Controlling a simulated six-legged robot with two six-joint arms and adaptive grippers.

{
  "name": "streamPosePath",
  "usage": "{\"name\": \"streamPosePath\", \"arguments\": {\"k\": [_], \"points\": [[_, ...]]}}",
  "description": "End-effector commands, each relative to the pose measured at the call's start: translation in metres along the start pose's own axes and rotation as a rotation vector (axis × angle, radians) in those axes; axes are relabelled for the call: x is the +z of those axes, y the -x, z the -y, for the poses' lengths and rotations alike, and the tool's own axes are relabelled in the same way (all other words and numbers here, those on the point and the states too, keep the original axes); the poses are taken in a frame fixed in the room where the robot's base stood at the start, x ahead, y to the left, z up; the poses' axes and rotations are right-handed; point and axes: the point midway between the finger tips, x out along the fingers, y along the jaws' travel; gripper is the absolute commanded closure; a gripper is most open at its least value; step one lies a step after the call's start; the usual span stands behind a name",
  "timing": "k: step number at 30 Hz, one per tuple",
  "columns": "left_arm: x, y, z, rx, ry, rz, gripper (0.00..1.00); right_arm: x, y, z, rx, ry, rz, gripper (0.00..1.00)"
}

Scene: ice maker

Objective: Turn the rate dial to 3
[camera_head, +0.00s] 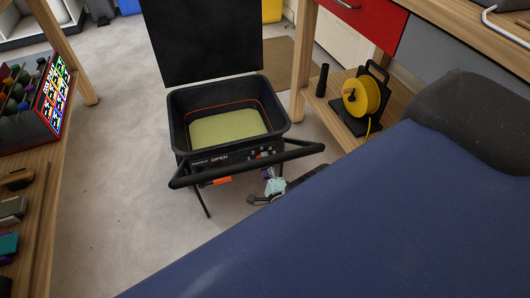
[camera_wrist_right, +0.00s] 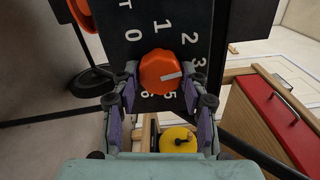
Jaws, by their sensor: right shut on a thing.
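The rate dial (camera_wrist_right: 158,70) is an orange knob with a white pointer mark. It sits on a dark panel (camera_wrist_right: 148,12) with white numbers around it. The pointer aims right and slightly up, roughly toward the 3; the 4's place is hidden behind a finger. My right gripper (camera_wrist_right: 160,80) has one finger on each side of the dial and is shut on it. My left gripper is not in view.
The machine's lid (camera_head: 205,40) stands open over a pale yellow-green interior. A black bar (camera_head: 240,171) crosses its front, above my right gripper. A yellow cable reel (camera_head: 362,97) stands on a wooden shelf at right. A wooden bench (camera_head: 45,200) is at left.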

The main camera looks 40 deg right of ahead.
Motion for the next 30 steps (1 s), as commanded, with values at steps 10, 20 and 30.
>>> {"name": "streamPosePath", "arguments": {"k": [10, 20, 30], "points": [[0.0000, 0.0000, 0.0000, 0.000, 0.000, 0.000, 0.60, 0.0006, -0.0002, -0.0001, -0.003, -0.152, 0.001, 0.87], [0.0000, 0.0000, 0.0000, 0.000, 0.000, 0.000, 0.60, 0.0007, -0.0002, 0.0000, -0.004, -0.185, 0.001, 0.87], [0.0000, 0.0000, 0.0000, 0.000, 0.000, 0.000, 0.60, 0.0007, -0.0002, 0.0000, -0.004, -0.184, 0.001, 0.50]]}}
